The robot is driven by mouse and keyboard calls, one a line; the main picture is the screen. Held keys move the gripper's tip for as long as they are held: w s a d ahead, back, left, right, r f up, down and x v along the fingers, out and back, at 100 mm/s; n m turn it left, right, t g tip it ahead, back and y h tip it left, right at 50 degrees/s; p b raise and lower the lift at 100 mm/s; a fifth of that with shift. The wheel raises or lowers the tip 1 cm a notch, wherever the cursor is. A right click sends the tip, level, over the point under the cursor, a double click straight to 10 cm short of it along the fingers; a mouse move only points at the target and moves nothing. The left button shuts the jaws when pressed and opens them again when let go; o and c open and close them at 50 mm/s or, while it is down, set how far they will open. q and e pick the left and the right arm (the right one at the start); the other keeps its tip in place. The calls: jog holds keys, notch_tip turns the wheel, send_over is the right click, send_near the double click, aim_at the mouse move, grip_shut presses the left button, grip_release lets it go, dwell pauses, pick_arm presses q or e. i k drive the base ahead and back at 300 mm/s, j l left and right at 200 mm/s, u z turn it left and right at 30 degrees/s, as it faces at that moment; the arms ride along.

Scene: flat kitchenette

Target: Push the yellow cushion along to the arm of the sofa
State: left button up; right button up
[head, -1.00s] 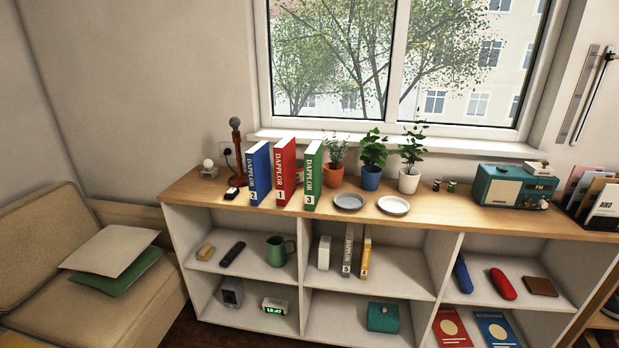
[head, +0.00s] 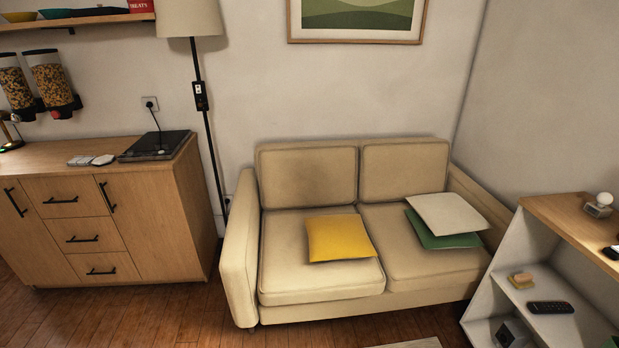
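The yellow cushion (head: 339,237) lies flat on the left seat of the beige sofa (head: 320,285), nearer that seat's right side. The sofa's left arm (head: 239,245) stands to its left, with bare seat between them. The sofa's right arm (head: 482,205) is beyond the other seat, against the wall side. A cream cushion (head: 447,215) lies partly over a green cushion (head: 440,239) on the right seat, apart from the yellow one. Neither of my grippers is in view.
A wooden cabinet (head: 140,215) and a floor lamp (head: 205,130) stand left of the sofa. A shelf unit (head: 535,262) is close on the right. Wooden floor (head: 200,318) is clear in front, with a rug edge (head: 415,343) at the bottom.

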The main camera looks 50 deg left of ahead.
aim_at(335, 237)
jog(key=u, duration=1.35)
